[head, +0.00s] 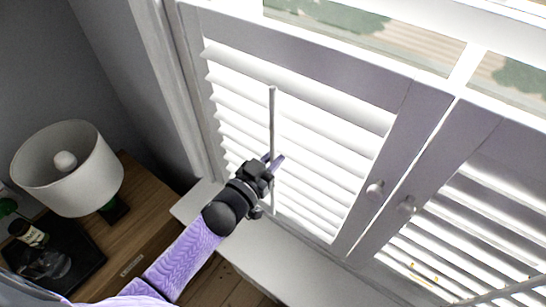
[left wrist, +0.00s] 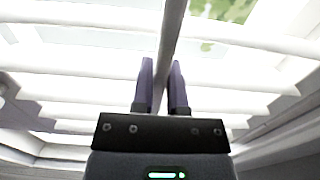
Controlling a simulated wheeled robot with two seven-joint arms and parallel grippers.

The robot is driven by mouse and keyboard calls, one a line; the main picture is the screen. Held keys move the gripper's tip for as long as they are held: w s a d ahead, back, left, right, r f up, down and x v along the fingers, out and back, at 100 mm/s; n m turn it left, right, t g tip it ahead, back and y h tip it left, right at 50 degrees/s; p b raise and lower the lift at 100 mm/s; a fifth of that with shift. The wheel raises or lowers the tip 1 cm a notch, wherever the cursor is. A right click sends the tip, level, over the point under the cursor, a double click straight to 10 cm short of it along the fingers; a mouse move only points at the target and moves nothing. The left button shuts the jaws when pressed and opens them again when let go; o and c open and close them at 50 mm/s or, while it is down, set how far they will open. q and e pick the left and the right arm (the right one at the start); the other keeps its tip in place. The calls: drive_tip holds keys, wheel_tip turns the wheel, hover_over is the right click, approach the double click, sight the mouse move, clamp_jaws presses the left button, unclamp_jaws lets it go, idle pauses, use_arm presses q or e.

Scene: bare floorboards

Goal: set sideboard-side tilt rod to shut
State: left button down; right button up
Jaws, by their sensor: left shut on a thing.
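The sideboard-side tilt rod (head: 272,115) is a thin grey upright rod in front of the white slats of the left shutter panel (head: 300,65). My left gripper (head: 275,162) is shut on the rod at about its middle, with purple fingers on either side of it. In the left wrist view the rod (left wrist: 172,28) runs up from between the two fingers (left wrist: 162,80). The slats (head: 330,150) are bright, with light coming through between them. The fingers hide a short stretch of the rod. My right gripper is not in view.
A wooden sideboard (head: 150,215) at the left holds a white lamp (head: 75,175) and a dark tray (head: 85,265) with a bottle (head: 28,233). The right shutter panel (head: 450,150) stands beside the left one. Two round knobs (head: 375,188) face the room. A white sill (head: 290,262) runs below.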

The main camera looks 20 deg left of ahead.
sight(271, 149)
use_arm(q)
drive_tip(key=shift+r, duration=0.15)
wheel_tip(271, 149, up, 4)
drive_tip(key=p, duration=0.4)
drive_tip(key=shift+r, duration=0.1)
drive_tip(key=c, duration=0.6)
unclamp_jaws()
drive_tip(key=shift+f, duration=0.2)
drive_tip(key=shift+c, duration=0.2)
drive_tip(key=b+v, duration=0.1)
drive_tip(key=v, duration=0.9)
